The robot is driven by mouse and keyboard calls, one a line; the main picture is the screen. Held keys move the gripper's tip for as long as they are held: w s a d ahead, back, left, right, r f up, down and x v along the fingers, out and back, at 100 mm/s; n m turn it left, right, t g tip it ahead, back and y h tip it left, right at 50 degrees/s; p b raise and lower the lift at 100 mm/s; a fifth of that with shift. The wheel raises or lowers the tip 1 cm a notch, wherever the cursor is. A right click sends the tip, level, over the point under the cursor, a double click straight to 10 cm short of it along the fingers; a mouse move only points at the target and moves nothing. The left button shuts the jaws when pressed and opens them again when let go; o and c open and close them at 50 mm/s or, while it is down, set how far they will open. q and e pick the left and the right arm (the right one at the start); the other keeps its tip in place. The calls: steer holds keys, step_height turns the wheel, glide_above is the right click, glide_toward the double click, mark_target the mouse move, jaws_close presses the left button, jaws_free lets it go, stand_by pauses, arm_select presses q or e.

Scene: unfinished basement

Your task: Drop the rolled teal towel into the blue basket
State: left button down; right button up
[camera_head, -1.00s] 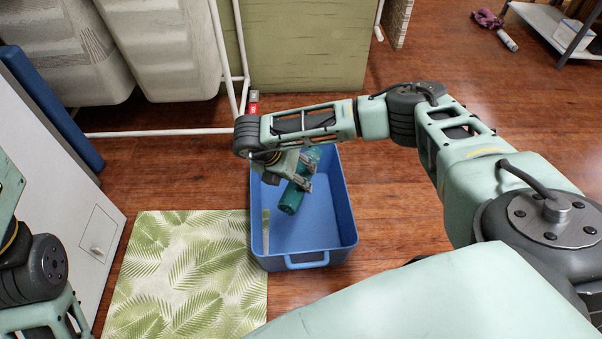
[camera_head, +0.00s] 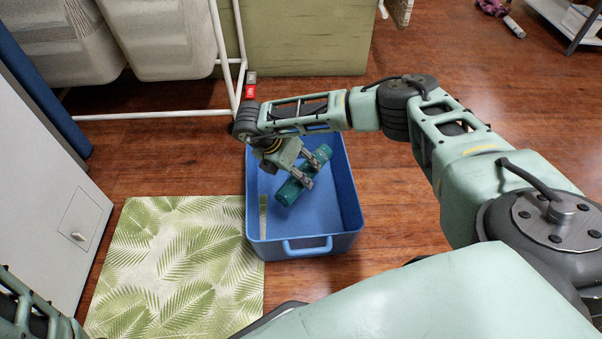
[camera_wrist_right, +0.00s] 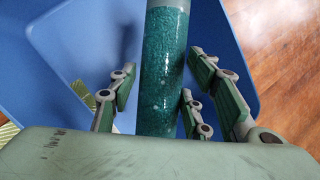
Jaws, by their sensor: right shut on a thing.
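The rolled teal towel (camera_head: 288,193) is held by my right gripper (camera_head: 311,171), which is shut on it. In the head view both overlap the inside of the blue basket (camera_head: 335,243); the towel's exact height there is hard to tell. In the right wrist view the towel (camera_wrist_right: 163,70) runs between the fingers (camera_wrist_right: 158,100), with the blue basket (camera_wrist_right: 60,65) behind and below it. A part of my left arm shows at the lower left of the head view, but its gripper does not.
A palm-leaf mat (camera_head: 175,265) lies left of the basket. A white cabinet (camera_head: 50,190) stands at the far left. A white pipe frame (camera_head: 150,115) stands behind. Open wooden floor (camera_head: 390,225) is right of the basket.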

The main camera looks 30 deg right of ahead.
steer(key=shift+f, duration=0.1)
steer(key=o, duration=1.3)
steer(key=v, duration=1.2)
